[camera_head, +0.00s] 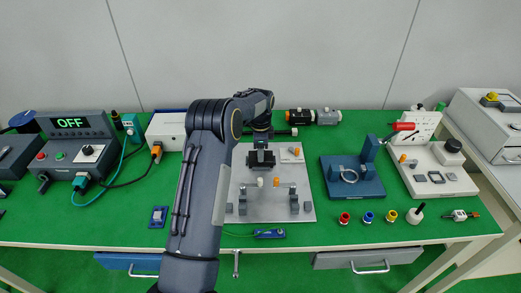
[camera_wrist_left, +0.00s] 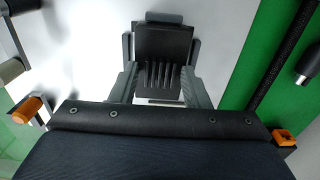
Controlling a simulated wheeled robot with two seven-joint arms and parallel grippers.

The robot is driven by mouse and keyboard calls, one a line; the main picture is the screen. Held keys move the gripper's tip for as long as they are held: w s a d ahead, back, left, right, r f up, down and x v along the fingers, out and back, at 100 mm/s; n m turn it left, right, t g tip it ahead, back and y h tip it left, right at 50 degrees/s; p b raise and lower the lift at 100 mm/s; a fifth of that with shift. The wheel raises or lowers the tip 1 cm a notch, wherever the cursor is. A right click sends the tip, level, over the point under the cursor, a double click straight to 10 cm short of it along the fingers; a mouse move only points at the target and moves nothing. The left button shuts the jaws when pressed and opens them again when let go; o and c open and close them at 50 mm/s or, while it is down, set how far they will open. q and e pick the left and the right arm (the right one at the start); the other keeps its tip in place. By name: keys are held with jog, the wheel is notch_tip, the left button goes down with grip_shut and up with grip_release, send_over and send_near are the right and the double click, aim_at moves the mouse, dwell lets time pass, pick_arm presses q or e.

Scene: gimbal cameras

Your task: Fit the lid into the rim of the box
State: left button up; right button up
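A dark square part with several thin ribs (camera_wrist_left: 160,45) lies between small grey guides in the left wrist view. It shows as a dark block (camera_head: 261,159) on the light grey board in the head view. I cannot tell lid from box rim here. My left gripper (camera_wrist_left: 160,76) has its two grey fingers spread, one on each side of the ribs, over the near half of the dark part. Whether the fingers press on anything is unclear. In the head view my left arm hides most of that gripper. My right gripper is not in view.
The grey board (camera_head: 300,178) carries grey posts and an orange-topped peg (camera_head: 277,182). To its right is a blue fixture (camera_head: 370,185) with a ring. A control box (camera_head: 75,150) reading OFF stands left.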

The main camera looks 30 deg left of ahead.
pick_arm(q)
jog(key=shift+o, duration=0.9)
jog(key=shift+r+b, duration=0.3)
jog(key=shift+r, duration=3.6)
jog(key=s+d+r+n+t+h, duration=0.15)
jog(key=s+d+r+n, duration=0.25)
jog(key=s+r, duration=0.45)
jog(key=s+d+r+n+t+h, duration=0.1)
jog(key=s+d+r+n+t, duration=0.3)
jog(key=s, duration=0.7)
jog(key=s+d+f+n, duration=0.1)
jog(key=s+d, duration=0.2)
jog(key=s, duration=0.3)
jog(key=s+d+f+n+h, duration=0.1)
jog(key=s+d+n, duration=0.1)
jog(key=s, duration=0.4)
jog(key=s+d+f+n, duration=0.2)
jog(key=s+d, duration=0.2)
jog(key=s, duration=0.2)
